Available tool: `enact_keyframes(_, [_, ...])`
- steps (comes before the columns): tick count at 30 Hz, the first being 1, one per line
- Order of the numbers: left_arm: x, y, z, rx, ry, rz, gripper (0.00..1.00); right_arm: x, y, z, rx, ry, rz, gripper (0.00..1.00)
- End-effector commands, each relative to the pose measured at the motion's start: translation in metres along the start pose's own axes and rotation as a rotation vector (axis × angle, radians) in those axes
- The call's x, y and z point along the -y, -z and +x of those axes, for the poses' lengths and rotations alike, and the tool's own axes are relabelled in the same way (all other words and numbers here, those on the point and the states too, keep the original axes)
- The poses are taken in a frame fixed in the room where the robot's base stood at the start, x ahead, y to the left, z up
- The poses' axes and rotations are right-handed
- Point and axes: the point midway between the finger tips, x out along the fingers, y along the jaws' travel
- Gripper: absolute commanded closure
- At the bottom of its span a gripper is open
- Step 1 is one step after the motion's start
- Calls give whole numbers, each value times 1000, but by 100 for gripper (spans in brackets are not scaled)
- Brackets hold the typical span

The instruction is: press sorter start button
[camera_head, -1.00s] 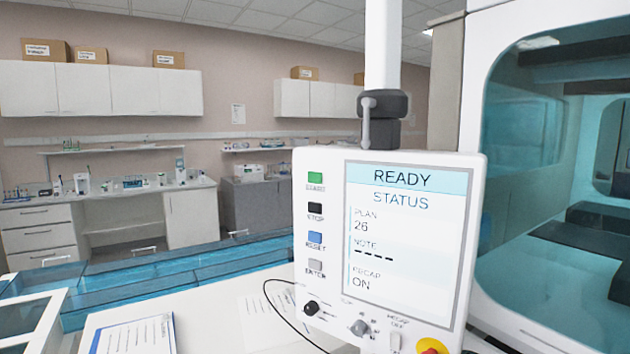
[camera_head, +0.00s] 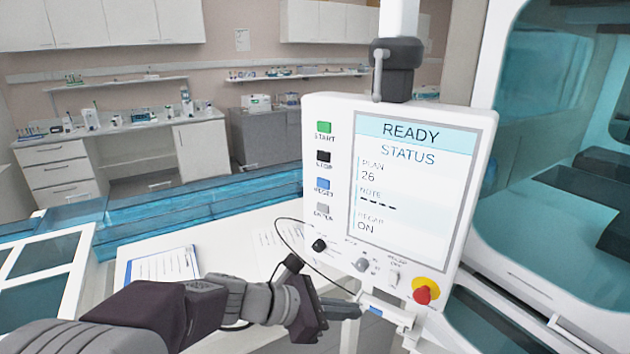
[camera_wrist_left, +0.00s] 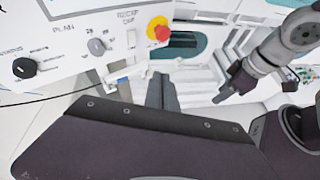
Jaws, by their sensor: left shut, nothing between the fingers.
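The green START button (camera_head: 324,128) is at the top left of the white control panel (camera_head: 335,225), beside its screen. The screen (camera_head: 415,185) reads READY, STATUS, PLAN 26 and RECAP ON. My left gripper (camera_head: 352,311) is shut and empty below the panel's lower edge, well below the START button and not touching it. In the left wrist view its closed fingers (camera_wrist_left: 162,92) point toward the panel's underside; the START button is out of that view. My right gripper (camera_wrist_left: 234,86) shows small at the right there, its jaws unclear.
Below START are the black STOP (camera_head: 323,157), blue RESET (camera_head: 322,185) and grey ENTER (camera_head: 322,209) buttons. A red emergency knob (camera_head: 423,293) sticks out at the panel's lower right. A black cable (camera_head: 284,245) loops at left. A clipboard (camera_head: 160,267) lies on the white table.

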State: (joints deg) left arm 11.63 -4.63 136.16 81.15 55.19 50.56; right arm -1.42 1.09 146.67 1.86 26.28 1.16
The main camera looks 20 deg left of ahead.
Motion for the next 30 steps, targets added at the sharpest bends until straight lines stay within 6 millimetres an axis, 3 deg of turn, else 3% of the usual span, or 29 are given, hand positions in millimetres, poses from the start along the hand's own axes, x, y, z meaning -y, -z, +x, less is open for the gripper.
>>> enact_keyframes(1, [-26,-44,-25,80,-77,-72,100,0,3,-27,0,0,0,55])
enact_keyframes(3, [-60,-88,-56,203,-181,-164,100,1,5,-45,0,0,0,55])
enact_keyframes(6, [-104,-140,-108,351,-323,-237,100,1,7,-72,0,0,0,55])
enact_keyframes(10, [-146,-184,-176,452,-489,-257,100,2,11,-106,0,0,0,55])
enact_keyframes(12, [-157,-194,-202,454,-547,-251,100,2,12,-121,0,0,0,55])
enact_keyframes(16, [-166,-196,-224,449,-602,-253,100,2,14,-130,0,0,0,55])
enact_keyframes(30, [-172,-195,-222,447,-609,-256,100,3,14,-132,0,0,0,55])
